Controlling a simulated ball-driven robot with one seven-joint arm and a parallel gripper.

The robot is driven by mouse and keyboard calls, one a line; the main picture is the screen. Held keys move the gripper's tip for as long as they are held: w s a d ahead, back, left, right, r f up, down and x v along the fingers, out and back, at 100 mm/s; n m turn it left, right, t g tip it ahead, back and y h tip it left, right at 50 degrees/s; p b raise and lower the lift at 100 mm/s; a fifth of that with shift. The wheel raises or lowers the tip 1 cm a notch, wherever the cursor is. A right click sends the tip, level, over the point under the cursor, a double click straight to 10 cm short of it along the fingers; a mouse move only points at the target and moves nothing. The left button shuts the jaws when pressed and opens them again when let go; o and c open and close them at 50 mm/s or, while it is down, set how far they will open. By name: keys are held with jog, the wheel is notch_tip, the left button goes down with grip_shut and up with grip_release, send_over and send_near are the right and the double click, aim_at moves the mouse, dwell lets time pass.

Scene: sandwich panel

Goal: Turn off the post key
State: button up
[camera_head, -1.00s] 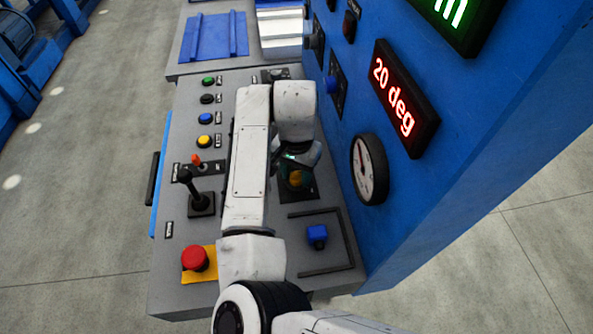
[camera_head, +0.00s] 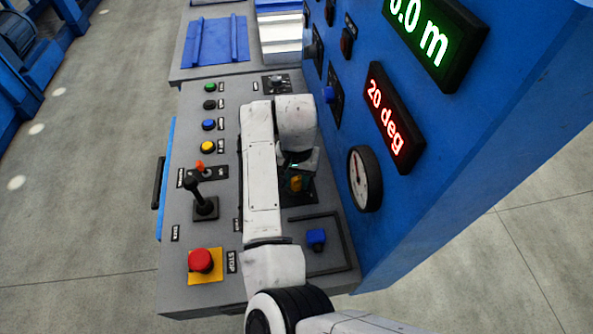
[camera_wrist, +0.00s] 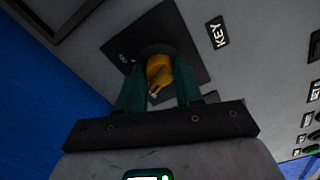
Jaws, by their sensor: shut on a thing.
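The post key is a yellow-orange knob (camera_wrist: 159,70) on a black square plate (camera_wrist: 185,40) with a "KEY" label beside it in the wrist view. My gripper (camera_wrist: 158,84) is shut on the knob, with one dark green finger on each side of it. In the head view the knob (camera_head: 297,184) shows just below my gripper (camera_head: 298,170), on the right part of the grey console. The fingers and my arm hide part of the knob and plate there.
The grey console (camera_head: 180,270) carries a joystick (camera_head: 203,203), a red stop button (camera_head: 201,260), several coloured buttons and a blue knob (camera_head: 316,237) inside a dark rail. A blue upright panel (camera_head: 440,180) with a gauge (camera_head: 364,179) and lit displays stands close on the right.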

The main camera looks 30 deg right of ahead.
aim_at(296, 178)
jog(key=n+p, duration=0.3)
jog(key=p, duration=0.1)
jog(key=shift+r, duration=0.15)
jog(key=shift+n+p, duration=0.4)
jog(key=shift+n, duration=0.2)
jog(key=o, duration=1)
jog(key=shift+o, duration=0.2)
notch_tip(296, 178, up, 10)
jog(key=shift+r, duration=0.25)
